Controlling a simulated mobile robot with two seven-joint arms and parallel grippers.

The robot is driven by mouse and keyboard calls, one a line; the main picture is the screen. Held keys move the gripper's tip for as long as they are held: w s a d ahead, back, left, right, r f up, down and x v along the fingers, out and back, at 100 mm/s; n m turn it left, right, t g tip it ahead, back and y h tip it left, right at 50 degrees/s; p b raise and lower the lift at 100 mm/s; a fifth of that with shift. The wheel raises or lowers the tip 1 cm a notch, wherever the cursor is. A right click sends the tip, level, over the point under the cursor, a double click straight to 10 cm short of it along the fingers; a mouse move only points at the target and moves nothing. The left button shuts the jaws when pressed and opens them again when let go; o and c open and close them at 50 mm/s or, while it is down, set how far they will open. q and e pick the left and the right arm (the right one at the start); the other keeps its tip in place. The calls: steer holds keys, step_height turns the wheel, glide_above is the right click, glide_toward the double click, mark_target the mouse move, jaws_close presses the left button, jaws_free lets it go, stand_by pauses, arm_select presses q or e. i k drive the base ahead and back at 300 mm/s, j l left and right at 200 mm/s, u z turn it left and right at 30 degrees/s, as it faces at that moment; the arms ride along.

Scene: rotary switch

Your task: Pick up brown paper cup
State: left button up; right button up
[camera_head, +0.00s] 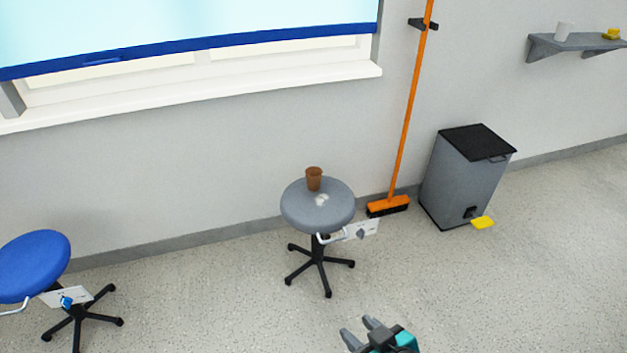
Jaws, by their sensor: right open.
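The brown paper cup (314,179) stands upright on the grey round seat of a stool (296,210), near the seat's back edge. A small whitish thing (322,200) lies on the seat just in front of the cup; it is too small to tell what it is. My right gripper (360,328) is at the bottom of the view, with its two grey fingers apart and nothing between them. It is well in front of the stool and clear of the cup. My left gripper is not in view.
A blue stool (35,262) stands at the left. An orange broom (405,120) leans by the wall, beside a grey pedal bin (462,185). The speckled floor between gripper and grey stool is clear.

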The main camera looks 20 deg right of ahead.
mark_target(314, 174)
steer(key=i+j+z, duration=0.15)
steer(key=i, duration=0.35)
steer(key=i+j+z, duration=0.15)
steer(key=i, duration=0.4)
steer(key=i+j+z, duration=0.2)
steer(key=i+j, duration=0.15)
steer(key=i+j+z, duration=0.15)
steer(key=i+j, duration=0.2)
steer(key=i, duration=0.25)
